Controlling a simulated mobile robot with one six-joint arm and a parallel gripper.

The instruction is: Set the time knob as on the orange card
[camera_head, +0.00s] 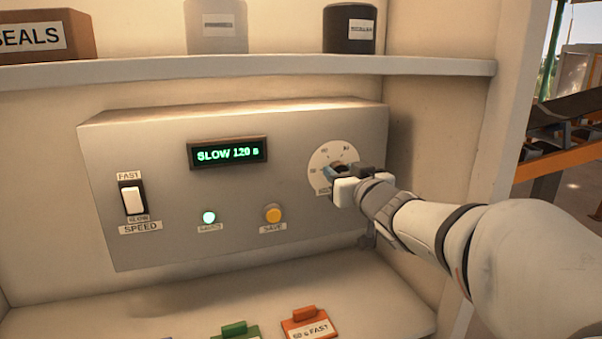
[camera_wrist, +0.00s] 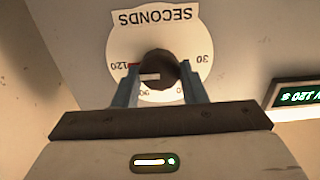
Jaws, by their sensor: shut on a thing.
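The time knob (camera_wrist: 163,62) is dark and round, on a white dial (camera_wrist: 198,45) labelled SECONDS. The wrist view shows it upside down, with 30 and 120 readable and a red mark beside 120. My gripper (camera_wrist: 158,78) is shut on the knob, one finger on each side. In the head view my gripper (camera_head: 347,178) covers much of the knob and the lower right of the dial (camera_head: 322,158). The orange card (camera_head: 306,326) lies at the bottom and reads 60 s FAST. The display (camera_head: 228,153) reads SLOW 120 s.
A green card (camera_head: 236,330) lies left of the orange one. A shelf (camera_head: 260,68) with a box and containers runs above.

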